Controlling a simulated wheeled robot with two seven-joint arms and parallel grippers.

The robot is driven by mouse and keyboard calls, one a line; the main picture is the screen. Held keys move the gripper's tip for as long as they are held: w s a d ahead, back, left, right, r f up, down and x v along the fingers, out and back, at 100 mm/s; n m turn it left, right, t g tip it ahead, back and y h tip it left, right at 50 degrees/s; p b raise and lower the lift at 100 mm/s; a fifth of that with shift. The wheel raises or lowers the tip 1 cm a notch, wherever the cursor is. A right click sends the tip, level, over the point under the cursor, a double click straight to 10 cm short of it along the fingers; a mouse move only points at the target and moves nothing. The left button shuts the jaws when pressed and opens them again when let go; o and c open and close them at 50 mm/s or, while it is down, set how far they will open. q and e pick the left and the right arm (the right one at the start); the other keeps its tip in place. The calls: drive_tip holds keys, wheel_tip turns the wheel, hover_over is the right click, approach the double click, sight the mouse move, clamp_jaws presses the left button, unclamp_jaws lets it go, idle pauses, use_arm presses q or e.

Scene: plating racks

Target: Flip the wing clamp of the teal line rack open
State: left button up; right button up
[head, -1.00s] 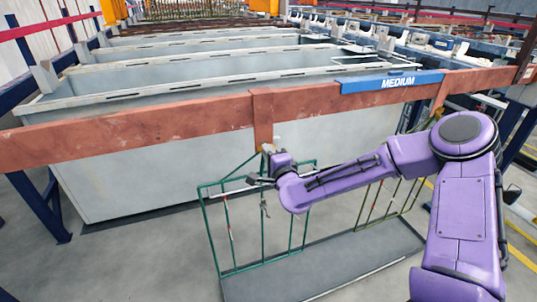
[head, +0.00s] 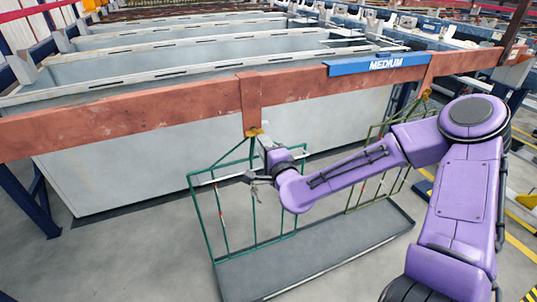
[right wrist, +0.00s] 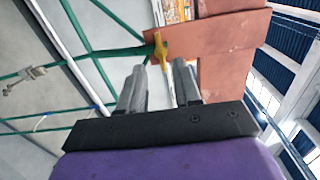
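The teal line rack (head: 196,210) hangs from the red-brown beam, a thin green wire frame above a grey tray. Its yellow wing clamp (head: 254,132) sits at the foot of the beam's bracket. In the right wrist view the yellow clamp (right wrist: 160,48) lies just beyond my fingertips, against the red-brown metal. My right gripper (head: 264,146) is just below and right of the clamp. In the right wrist view its two grey fingers (right wrist: 160,72) stand apart with nothing held between them. Whether a finger touches the clamp I cannot tell. My left gripper is not in view.
The red-brown beam (head: 150,118) with a blue MEDIUM sign (head: 377,65) crosses in front of a large grey tank (head: 130,170). An olive rack (head: 383,190) hangs at the right, partly behind my right arm. A dark grey tray (head: 320,248) lies below both racks. The floor at the lower left is clear.

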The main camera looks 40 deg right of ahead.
drive_tip(key=v, duration=0.5)
drive_tip(key=shift+s, duration=0.2)
drive_tip(key=s+a+f+n+g, duration=0.1)
drive_tip(key=s+f+n+g, duration=0.3)
drive_tip(key=f, duration=0.7)
drive_tip(key=s+f+n+g, duration=0.4)
drive_tip(key=f+n, duration=0.1)
drive_tip(key=f, duration=0.5)
drive_tip(key=s+a+f+n+g, duration=0.1)
drive_tip(key=s+f+n+g, duration=0.1)
drive_tip(key=s+f, duration=0.5)
drive_tip(key=s+a+f+n+g+y, duration=0.1)
drive_tip(key=s+a+f+n+g, duration=0.1)
drive_tip(key=s+f, duration=0.5)
drive_tip(key=s+n+g, duration=0.1)
drive_tip(key=s+g, duration=0.1)
drive_tip(key=s, duration=0.4)
drive_tip(key=shift+f, duration=0.4)
